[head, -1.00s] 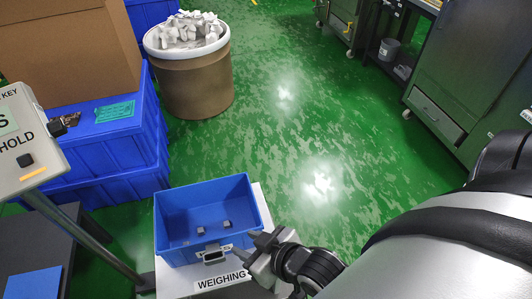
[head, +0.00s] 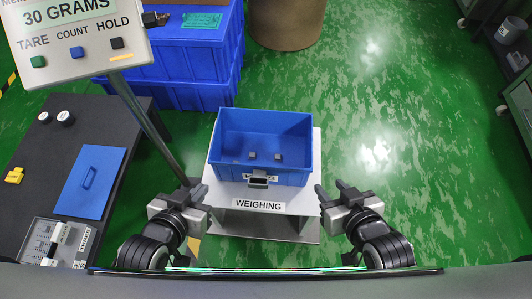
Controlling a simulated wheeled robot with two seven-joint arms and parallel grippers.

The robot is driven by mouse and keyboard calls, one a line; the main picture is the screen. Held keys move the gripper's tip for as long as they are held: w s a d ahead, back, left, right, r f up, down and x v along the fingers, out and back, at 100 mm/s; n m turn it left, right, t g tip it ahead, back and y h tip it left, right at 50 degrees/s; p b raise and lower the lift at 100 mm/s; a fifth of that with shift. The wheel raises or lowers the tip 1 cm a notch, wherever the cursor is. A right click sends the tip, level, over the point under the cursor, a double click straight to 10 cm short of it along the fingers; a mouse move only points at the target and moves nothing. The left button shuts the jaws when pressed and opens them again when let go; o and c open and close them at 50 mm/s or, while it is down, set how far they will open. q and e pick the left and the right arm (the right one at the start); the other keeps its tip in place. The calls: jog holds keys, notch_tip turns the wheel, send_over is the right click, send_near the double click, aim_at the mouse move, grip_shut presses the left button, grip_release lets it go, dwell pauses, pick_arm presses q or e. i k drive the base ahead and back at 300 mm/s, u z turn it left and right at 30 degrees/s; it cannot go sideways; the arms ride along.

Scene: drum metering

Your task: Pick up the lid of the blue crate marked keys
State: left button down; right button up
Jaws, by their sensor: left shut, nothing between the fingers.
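A flat blue lid (head: 92,180) with a small handle lies on the dark table at the left in the head view. The open blue crate (head: 262,135) stands on the weighing platform, with a few small grey pieces on its floor. Its front label (head: 259,177) is partly hidden by the latch and cannot be read fully. My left gripper (head: 192,188) is shut and empty, left of the crate and right of the lid, apart from both. My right gripper (head: 330,191) is open and empty, just right of the platform.
A scale display (head: 75,35) reading 30 grams stands on a slanted post (head: 145,125) between the table and the platform. The dark table (head: 38,150) also holds a yellow item (head: 15,175) and a clear tray (head: 58,243). Stacked blue crates (head: 185,60) stand behind.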

aim_at(85, 195)
jog(key=u, duration=1.6)
jog(key=k, duration=0.45)
jog(key=z, duration=3.05)
jog(key=k, duration=1.5)
jog(key=u, duration=1.85)
jog(key=i, duration=1.3)
jog(key=u, duration=0.05)
